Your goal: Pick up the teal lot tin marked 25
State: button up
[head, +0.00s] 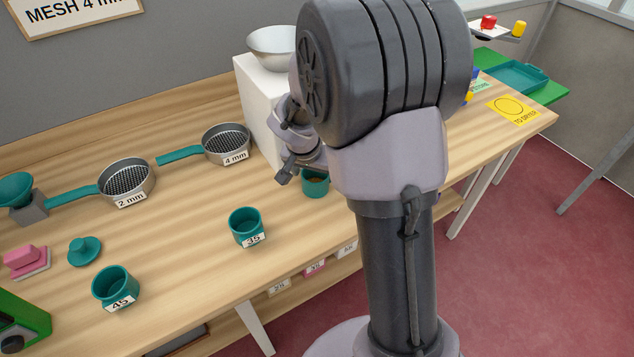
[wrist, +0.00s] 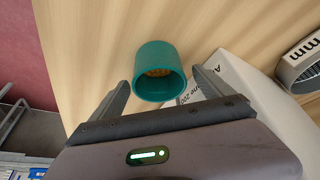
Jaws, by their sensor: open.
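A teal tin (head: 316,185) with grain-like contents stands near the bench's front edge, partly hidden by my arm. It also shows in the wrist view (wrist: 158,55), open mouth towards the camera; no number on it is readable in either view. My gripper (head: 285,172) is open and empty close to this tin. In the wrist view its two fingers (wrist: 160,82) reach to either side of the tin's near end. Two other teal tins stand further left: one marked 35 (head: 246,226) and one marked 45 (head: 116,287).
A white block (head: 258,110) with a metal bowl (head: 272,47) stands just behind the gripper. Sieves marked 4 mm (head: 226,143) and 2 mm (head: 126,182) lie to the left. A teal lid (head: 84,250) and pink object (head: 26,260) are further left. A yellow dryer mark (head: 514,109) is at right.

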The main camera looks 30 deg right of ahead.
jog(key=shift+s+r, duration=0.1)
jog(key=shift+r, duration=0.05)
jog(key=c, duration=1.6)
